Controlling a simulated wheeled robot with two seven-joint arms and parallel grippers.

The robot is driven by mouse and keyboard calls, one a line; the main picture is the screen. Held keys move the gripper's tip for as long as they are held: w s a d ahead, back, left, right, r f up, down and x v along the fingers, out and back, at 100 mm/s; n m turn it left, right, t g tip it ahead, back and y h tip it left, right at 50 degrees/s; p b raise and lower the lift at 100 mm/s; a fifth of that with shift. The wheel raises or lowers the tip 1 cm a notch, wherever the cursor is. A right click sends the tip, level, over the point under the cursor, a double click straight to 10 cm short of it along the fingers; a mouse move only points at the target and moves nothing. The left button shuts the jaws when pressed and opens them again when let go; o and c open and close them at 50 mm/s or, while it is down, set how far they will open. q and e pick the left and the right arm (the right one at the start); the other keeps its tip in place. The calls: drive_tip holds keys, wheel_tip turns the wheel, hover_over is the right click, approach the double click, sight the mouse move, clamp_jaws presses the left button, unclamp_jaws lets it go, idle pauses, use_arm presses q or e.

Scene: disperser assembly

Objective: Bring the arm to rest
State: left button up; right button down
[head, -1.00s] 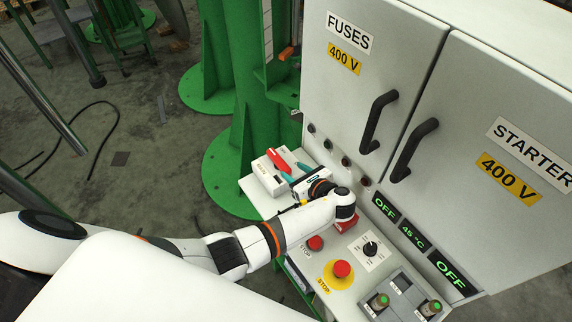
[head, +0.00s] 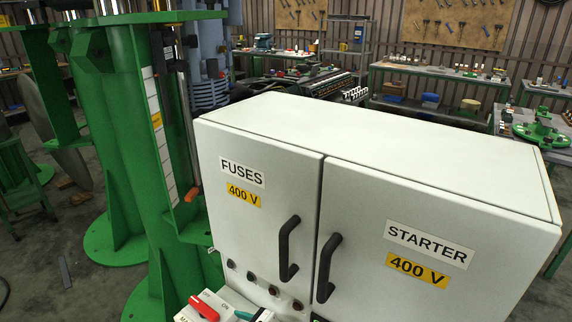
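Neither arm is clearly visible in the head view now. At the bottom edge, a teal piece (head: 243,315) beside the red switch handle (head: 203,307) may be part of my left gripper's fingers, but it is cut off by the frame. The red handle sits on a white switch box (head: 188,316) marked ON, left of the cabinet. The grey cabinet (head: 372,232) stands with both doors shut, labelled FUSES and STARTER.
Green machine columns (head: 140,150) stand left of the cabinet. Behind it are workbenches (head: 440,72) with tools and a green round part (head: 541,133) on a bench at the right. Grey floor (head: 50,240) shows at the left.

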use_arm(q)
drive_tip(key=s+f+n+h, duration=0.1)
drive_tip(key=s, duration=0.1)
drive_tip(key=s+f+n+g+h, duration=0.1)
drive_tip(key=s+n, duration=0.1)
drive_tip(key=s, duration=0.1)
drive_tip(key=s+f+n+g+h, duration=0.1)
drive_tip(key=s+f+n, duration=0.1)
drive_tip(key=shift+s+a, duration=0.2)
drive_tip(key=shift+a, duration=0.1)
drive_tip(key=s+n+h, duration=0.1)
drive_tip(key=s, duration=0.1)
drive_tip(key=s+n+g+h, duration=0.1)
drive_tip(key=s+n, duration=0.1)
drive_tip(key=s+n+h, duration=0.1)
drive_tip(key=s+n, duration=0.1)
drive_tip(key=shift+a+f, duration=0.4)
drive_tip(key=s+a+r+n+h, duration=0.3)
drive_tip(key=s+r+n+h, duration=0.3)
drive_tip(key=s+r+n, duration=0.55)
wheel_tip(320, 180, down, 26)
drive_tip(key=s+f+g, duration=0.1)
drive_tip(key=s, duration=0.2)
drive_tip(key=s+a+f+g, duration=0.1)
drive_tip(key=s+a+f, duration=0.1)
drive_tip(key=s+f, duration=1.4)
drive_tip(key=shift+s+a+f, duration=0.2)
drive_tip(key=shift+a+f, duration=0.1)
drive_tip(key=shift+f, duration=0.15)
